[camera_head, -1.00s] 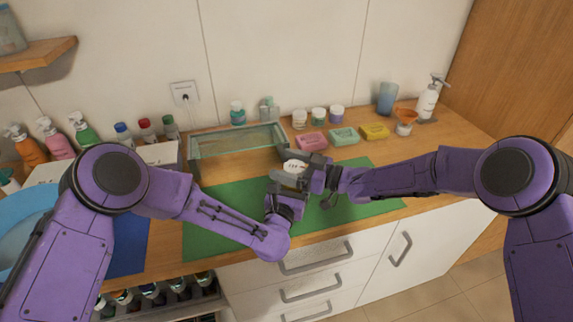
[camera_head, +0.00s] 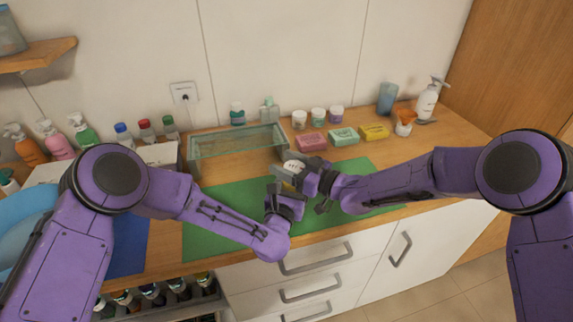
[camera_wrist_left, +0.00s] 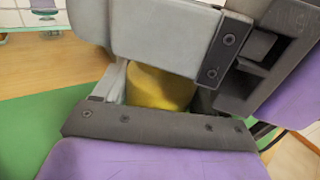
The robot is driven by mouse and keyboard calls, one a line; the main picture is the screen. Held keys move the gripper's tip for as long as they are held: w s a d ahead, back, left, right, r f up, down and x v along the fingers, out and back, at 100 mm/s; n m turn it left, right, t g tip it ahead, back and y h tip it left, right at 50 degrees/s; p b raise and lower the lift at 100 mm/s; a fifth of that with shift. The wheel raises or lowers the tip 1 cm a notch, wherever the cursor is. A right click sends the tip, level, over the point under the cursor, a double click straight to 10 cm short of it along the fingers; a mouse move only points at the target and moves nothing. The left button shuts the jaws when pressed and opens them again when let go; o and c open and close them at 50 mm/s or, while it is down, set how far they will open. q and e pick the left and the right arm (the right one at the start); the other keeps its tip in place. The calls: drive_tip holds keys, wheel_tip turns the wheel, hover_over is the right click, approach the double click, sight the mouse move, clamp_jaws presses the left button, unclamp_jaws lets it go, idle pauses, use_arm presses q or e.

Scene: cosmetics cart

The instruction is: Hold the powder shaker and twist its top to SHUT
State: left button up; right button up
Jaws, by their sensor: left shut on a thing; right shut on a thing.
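The powder shaker has a white top (camera_head: 292,165) that shows between the grippers in the head view, over the green mat. Its yellow body (camera_wrist_left: 158,88) shows in the left wrist view, partly hidden by grey gripper parts. My left gripper (camera_head: 284,186) is shut on the shaker's body from the near side. My right gripper (camera_head: 296,170) comes in from the right and is shut on the shaker at its top. The fingers hide much of the shaker, and I cannot read the top's marking.
The green mat (camera_head: 215,200) lies under the grippers. A glass tray (camera_head: 235,153) stands behind on the left. Pink (camera_head: 311,142), mint (camera_head: 343,136) and yellow (camera_head: 374,132) soap-like blocks and small jars stand behind on the right. Bottles line the left back.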

idle(0.3)
drive_tip(key=o, duration=1)
drive_tip(key=shift+d, duration=0.15)
drive_tip(key=v, duration=1.1)
drive_tip(key=shift+s+d, duration=0.2)
drive_tip(key=shift+s, duration=0.1)
use_arm(q)
drive_tip(key=o, duration=1.1)
drive_tip(key=shift+o, duration=0.2)
